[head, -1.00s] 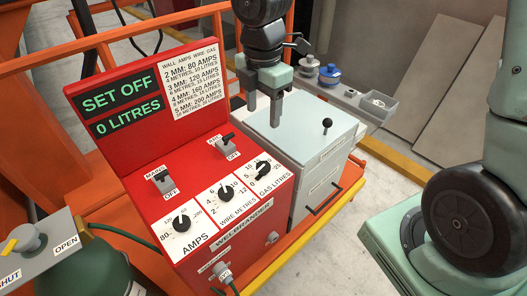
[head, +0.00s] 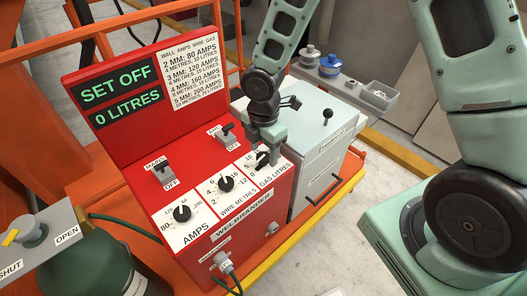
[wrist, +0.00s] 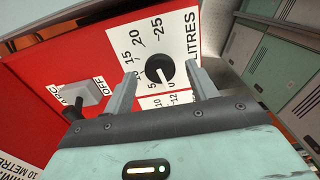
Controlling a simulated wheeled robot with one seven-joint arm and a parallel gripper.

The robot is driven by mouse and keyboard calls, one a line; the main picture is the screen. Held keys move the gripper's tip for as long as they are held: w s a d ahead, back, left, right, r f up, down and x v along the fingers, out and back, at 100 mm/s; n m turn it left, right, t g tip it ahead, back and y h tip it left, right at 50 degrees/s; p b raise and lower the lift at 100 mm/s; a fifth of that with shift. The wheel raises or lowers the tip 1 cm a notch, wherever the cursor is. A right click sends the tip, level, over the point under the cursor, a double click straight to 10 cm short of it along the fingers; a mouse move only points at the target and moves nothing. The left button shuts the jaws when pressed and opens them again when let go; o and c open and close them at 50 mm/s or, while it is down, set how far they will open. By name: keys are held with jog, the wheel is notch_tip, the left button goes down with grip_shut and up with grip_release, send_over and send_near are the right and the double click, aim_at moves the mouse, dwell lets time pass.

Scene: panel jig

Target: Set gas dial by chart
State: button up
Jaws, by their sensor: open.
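The gas dial (head: 262,159) is a black knob on a white scale at the right of the red welder's sloped panel, partly hidden by my gripper (head: 264,150) in the head view. In the wrist view the black knob (wrist: 160,71) sits between the two open fingertips (wrist: 163,66), with a gap on each side; I cannot tell how far above the panel they are. The scale runs to 25, and the knob's pointer is too small to read surely. The display (head: 122,97) reads SET OFF, 0 LITRES. The chart (head: 192,62) lists wall, amps, wire and gas.
The amps dial (head: 182,213), wire dial (head: 226,184) and two toggle switches, mains (head: 163,172) and arc (head: 225,133), share the panel. A grey box with a black-knobbed lever (head: 327,115) stands close on the right. A green cylinder (head: 95,270) is at lower left.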

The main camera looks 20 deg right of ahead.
jog(key=shift+f, duration=0.6)
jog(key=c, duration=1)
